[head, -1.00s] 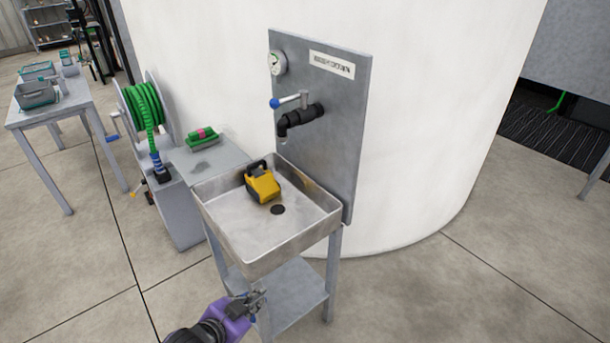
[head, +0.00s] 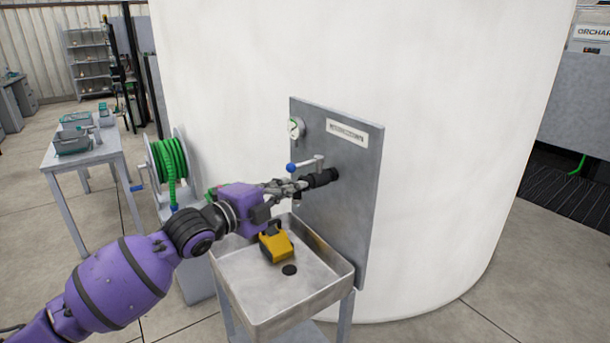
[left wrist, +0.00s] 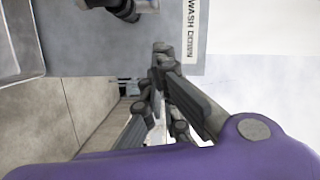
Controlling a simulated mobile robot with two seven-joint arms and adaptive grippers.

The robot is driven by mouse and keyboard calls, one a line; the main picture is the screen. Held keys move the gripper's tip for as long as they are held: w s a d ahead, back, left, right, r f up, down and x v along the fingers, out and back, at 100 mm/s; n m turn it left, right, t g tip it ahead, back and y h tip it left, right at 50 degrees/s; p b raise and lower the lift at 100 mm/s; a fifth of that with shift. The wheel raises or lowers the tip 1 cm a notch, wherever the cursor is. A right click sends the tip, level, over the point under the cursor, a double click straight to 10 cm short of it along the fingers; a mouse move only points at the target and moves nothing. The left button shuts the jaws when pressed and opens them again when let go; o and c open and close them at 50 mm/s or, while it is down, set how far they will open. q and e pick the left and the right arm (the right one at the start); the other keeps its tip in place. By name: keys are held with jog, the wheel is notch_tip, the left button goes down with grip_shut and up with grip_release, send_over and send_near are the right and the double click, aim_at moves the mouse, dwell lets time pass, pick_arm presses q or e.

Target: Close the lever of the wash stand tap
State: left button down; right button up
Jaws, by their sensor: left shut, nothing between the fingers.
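The wash stand tap (head: 320,178) has a black body coming out of an upright grey panel. Its grey lever sits on top and stretches left to a blue ball end (head: 291,167). My left gripper (head: 302,185) is shut and empty, with its fingertips just below the lever and in front of the tap body, hiding the spout. I cannot tell if it touches the tap. In the left wrist view the closed fingers (left wrist: 161,48) point at the panel (left wrist: 175,30), and part of the dark tap (left wrist: 122,8) shows at the top edge. My right gripper is out of view.
Below is a metal basin (head: 325,296) holding a yellow and black object (head: 276,243). The panel carries a gauge (head: 296,128) and a label (head: 348,133). A green hose reel (head: 168,160) stands to the left. A large white curved wall rises behind.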

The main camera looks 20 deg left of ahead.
aim_at(305, 164)
pick_arm(q)
jog(key=w+f, duration=0.1)
jog(key=w, duration=0.9)
jog(key=shift+w+d, duration=0.2)
jog(key=shift+d, duration=0.05)
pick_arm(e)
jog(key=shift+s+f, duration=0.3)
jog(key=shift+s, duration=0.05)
pick_arm(q)
jog(key=shift+f, duration=0.1)
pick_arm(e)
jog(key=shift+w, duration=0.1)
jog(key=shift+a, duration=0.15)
